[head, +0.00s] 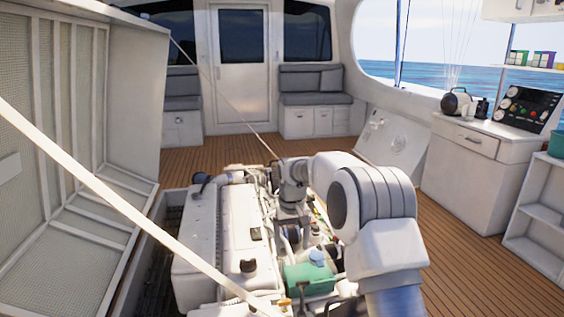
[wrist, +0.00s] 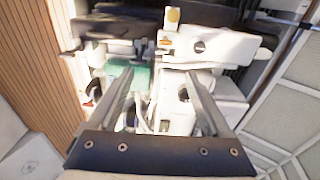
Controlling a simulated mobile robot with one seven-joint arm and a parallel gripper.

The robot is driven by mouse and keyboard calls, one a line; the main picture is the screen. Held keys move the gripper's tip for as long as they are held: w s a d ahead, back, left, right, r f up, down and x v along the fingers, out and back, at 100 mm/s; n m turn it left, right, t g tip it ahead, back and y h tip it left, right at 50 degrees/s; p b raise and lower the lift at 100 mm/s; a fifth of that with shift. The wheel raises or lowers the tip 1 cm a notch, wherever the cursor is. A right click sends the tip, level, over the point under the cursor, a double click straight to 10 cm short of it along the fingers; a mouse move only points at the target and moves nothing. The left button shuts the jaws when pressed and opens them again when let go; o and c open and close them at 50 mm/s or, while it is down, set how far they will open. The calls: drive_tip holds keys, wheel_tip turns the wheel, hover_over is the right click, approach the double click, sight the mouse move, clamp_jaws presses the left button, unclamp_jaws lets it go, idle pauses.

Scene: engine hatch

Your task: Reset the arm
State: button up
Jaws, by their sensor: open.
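My arm (head: 375,205) reaches from the lower right over the engine in the head view, its wrist (head: 293,180) pointing down. In the wrist view my gripper (wrist: 160,78) has its two long grey fingers spread apart, with nothing held between them. The white engine (head: 228,235) lies below, in the open hatch; it also fills the wrist view's upper middle (wrist: 215,45). A green engine part (head: 310,278) shows near my forearm and beside the left finger in the wrist view (wrist: 138,75). I cannot tell how far the fingertips are from the engine.
The raised hatch lid (head: 75,120) stands on the left. A pale strut (head: 105,190) crosses diagonally in front of the engine. A white counter (head: 470,165) with a control panel (head: 525,108) stands right. The wooden deck (head: 455,265) is clear between the engine and the counter.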

drive_tip(key=s+d+r+m+t, duration=0.1)
drive_tip(key=s+d+r, duration=0.2)
drive_tip(key=s+r, duration=0.55)
drive_tip(key=s+d+r+t, duration=0.1)
drive_tip(key=s+d+r, duration=0.3)
drive_tip(key=s+r, duration=0.45)
drive_tip(key=s+d+m+t, duration=0.1)
drive_tip(key=s+d+t, duration=0.25)
drive_tip(key=s, duration=1.85)
wheel_tip(320, 180, up, 18)
drive_tip(key=p, duration=2)
drive_tip(key=shift+w+d+r+g, duration=0.25)
drive_tip(key=shift+w+d+g, duration=0.05)
drive_tip(key=shift+d+g, duration=0.1)
